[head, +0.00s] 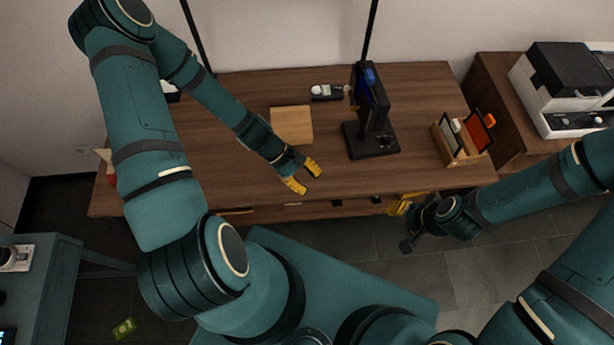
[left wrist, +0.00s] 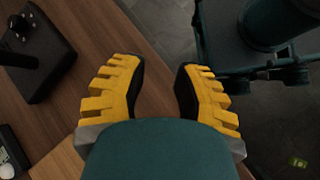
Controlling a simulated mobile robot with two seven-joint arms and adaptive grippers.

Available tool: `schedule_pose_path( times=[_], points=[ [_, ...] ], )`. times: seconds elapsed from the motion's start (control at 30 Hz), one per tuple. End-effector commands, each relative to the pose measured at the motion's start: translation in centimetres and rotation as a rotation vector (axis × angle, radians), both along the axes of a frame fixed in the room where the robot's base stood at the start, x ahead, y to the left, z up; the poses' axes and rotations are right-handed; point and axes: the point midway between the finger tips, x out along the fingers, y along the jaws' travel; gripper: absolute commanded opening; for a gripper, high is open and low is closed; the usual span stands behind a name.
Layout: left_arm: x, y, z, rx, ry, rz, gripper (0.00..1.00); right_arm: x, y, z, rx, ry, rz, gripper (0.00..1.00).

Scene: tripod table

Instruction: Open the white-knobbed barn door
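A dark upright panel-like lamp head (head: 371,98) with a blue patch stands on a square black base (head: 385,148) at the table's right half. Its barn doors show edge-on, and I cannot make out a white knob. The base also shows at upper left in the left wrist view (left wrist: 55,65). My left gripper (head: 303,176) is open and empty, above the table's front part, left of the base and apart from it. Its spread yellow fingers fill the middle of the left wrist view (left wrist: 160,80). My right gripper (head: 401,205) hangs by the table's front edge, its opening unclear.
The wooden table (head: 240,90) has a square light-wood board (head: 291,125), a small black meter (head: 327,93) and a wooden organizer (head: 462,153). A printer (head: 565,90) stands on a cabinet at right. The tabletop's front middle is bare. A green item (head: 124,327) lies on the floor.

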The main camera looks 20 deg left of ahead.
Motion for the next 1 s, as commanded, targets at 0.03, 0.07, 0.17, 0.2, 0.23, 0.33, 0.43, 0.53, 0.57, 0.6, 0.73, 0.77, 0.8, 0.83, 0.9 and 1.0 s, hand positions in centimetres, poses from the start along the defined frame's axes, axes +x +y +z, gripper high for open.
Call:
schedule_pose_path(
  times=[0.03,0.07,0.17,0.2,0.23,0.33,0.43,0.53,0.57,0.6,0.73,0.77,0.8,0.83,0.9,1.0],
  points=[
    [0.0,0.0,0.0,0.0,0.0,0.0,0.3,0.0,0.0,0.0,0.0,0.0,0.0,0.53],
    [0.0,0.0,0.0,0.0,0.0,0.0,0.3,0.0,0.0,0.0,0.0,0.0,0.0,0.53],
    [0.0,0.0,0.0,0.0,-0.001,0.001,0.3,0.0,0.0,0.0,0.0,0.0,0.0,0.53],
    [0.0,0.0,0.0,0.0,-0.001,0.001,0.3,0.0,0.0,0.0,0.0,0.0,0.0,0.53],
    [0.0,0.0,0.0,0.0,-0.001,0.001,0.3,0.0,0.0,0.0,0.0,0.0,0.0,0.53],
    [0.0,-0.1,-0.1,0.004,-0.004,-0.008,0.3,0.0,0.0,0.0,0.001,0.0,0.0,0.53],
    [-0.4,-0.6,-0.7,0.05,-0.036,-0.074,0.3,0.0,0.0,-0.4,0.001,0.001,0.0,0.53],
    [-1.1,-1.6,-1.8,0.14,-0.114,-0.21,0.3,-0.1,0.0,-1.1,0.0,0.003,0.002,0.53],
    [-1.2,-1.9,-2.1,0.173,-0.147,-0.261,0.3,-0.2,0.1,-1.4,0.0,0.004,0.004,0.53],
    [-1.4,-2.3,-2.6,0.218,-0.197,-0.334,0.3,-0.2,0.1,-1.7,0.001,0.006,0.004,0.53],
    [-1.5,-3.5,-3.4,0.343,-0.376,-0.551,0.3,-0.4,0.1,-2.7,0.0,0.01,0.007,0.53],
    [-1.5,-3.8,-3.4,0.365,-0.416,-0.596,0.3,-0.4,0.1,-2.9,0.0,0.011,0.008,0.53],
    [-1.3,-4.2,-3.4,0.39,-0.469,-0.649,0.3,-0.5,0.1,-3.2,0.0,0.012,0.009,0.53],
    [-1.3,-4.5,-3.4,0.406,-0.505,-0.685,0.3,-0.5,0.1,-3.3,0.0,0.013,0.009,0.53],
    [-1.1,-5.1,-3.3,0.435,-0.579,-0.754,0.3,-0.6,0.2,-3.6,0.0,0.014,0.01,0.53],
    [-0.9,-5.7,-3.1,0.459,-0.65,-0.813,0.43,-0.6,0.2,-3.8,0.0,0.015,0.012,0.53]
  ],
)
